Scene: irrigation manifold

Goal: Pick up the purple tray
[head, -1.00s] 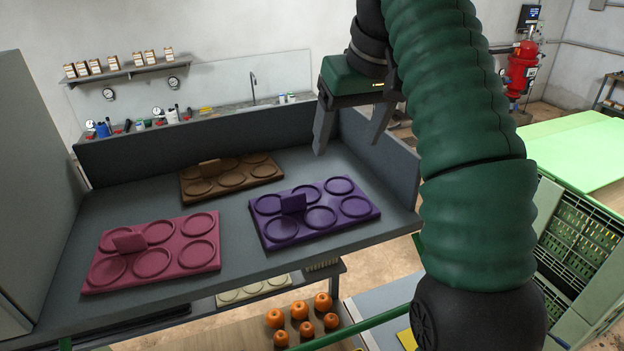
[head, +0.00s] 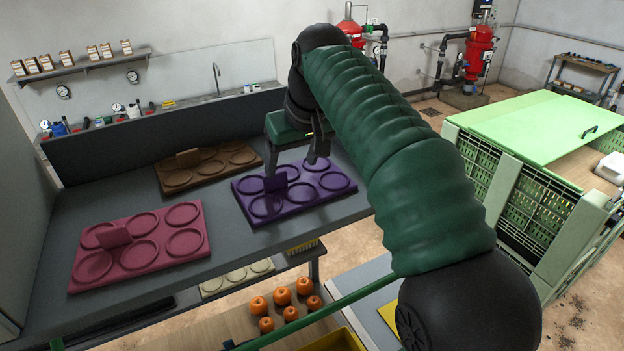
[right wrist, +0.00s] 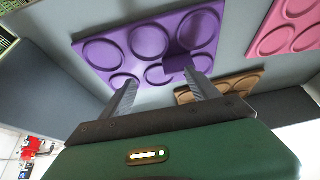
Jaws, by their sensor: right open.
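The purple tray (head: 300,207) lies flat on the grey bench at its right side. It has several round recesses and an upright tab in the middle. My right gripper (head: 293,168) is open over the far part of the tray, with its fingers pointing down. In the right wrist view, the purple tray (right wrist: 125,62) fills the upper middle. The open fingers (right wrist: 160,92) reach toward it, and the tab shows beside one fingertip. I cannot tell whether the fingers touch the tray. My left gripper is not in view.
A crimson tray (head: 72,284) lies at the front left of the grey bench (head: 225,262), and a brown tray (head: 186,187) lies behind. A low back wall (head: 100,155) bounds the bench. Oranges (head: 282,296) sit on the level below. A green crate (head: 495,185) stands at right.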

